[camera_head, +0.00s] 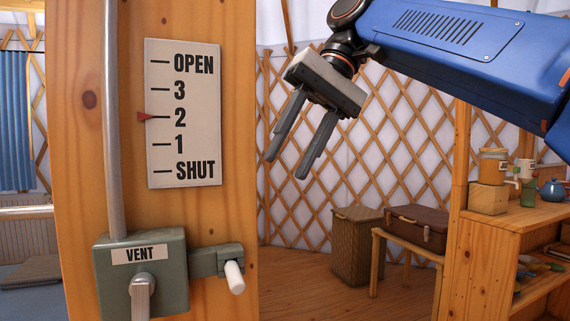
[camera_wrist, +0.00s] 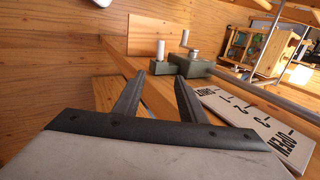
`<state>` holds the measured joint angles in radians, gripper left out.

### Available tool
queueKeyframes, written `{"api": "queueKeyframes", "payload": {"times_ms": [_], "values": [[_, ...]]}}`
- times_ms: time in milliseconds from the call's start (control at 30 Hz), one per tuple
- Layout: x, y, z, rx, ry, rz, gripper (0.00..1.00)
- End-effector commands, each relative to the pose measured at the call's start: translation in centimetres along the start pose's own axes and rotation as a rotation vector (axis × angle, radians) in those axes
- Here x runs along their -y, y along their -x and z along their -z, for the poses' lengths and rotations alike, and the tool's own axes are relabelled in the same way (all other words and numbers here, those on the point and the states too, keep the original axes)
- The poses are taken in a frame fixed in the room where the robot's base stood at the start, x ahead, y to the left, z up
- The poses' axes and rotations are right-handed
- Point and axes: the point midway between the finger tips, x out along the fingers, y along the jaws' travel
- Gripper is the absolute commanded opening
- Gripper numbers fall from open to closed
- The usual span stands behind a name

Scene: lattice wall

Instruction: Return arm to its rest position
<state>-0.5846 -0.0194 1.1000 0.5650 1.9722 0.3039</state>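My gripper (camera_head: 292,140) hangs from the blue arm at the upper middle of the head view, to the right of the wooden post. Its two grey fingers are apart and point down and left, with nothing between them. In the wrist view my gripper (camera_wrist: 160,85) also shows spread, empty fingers. The post carries a white scale plate (camera_head: 184,112) marked from OPEN to SHUT, with a red pointer (camera_head: 147,116) at 2. Below it is a green VENT box (camera_head: 118,270) with a metal handle and a white peg (camera_head: 234,277). My gripper touches none of these.
A wooden shelf (camera_head: 505,235) with jars (camera_head: 493,163) and a blue teapot (camera_head: 552,192) stands at the right. A suitcase (camera_head: 415,228) on a small table and a wicker box (camera_head: 356,245) stand by the lattice wall (camera_head: 300,215). Floor in the middle is clear.

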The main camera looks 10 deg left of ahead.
Motion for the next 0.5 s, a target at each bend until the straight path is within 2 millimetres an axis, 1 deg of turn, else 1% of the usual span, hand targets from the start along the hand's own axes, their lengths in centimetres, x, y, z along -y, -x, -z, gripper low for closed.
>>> {"api": "queueKeyframes", "payload": {"times_ms": [333, 433, 500], "values": [[-0.1, 0.0, -0.1, -0.002, -0.003, -0.001, 0.38], [-1.1, -0.2, -0.2, -0.017, -0.020, -0.005, 0.38], [-2.4, -0.4, -0.5, -0.042, -0.043, -0.013, 0.38]]}}
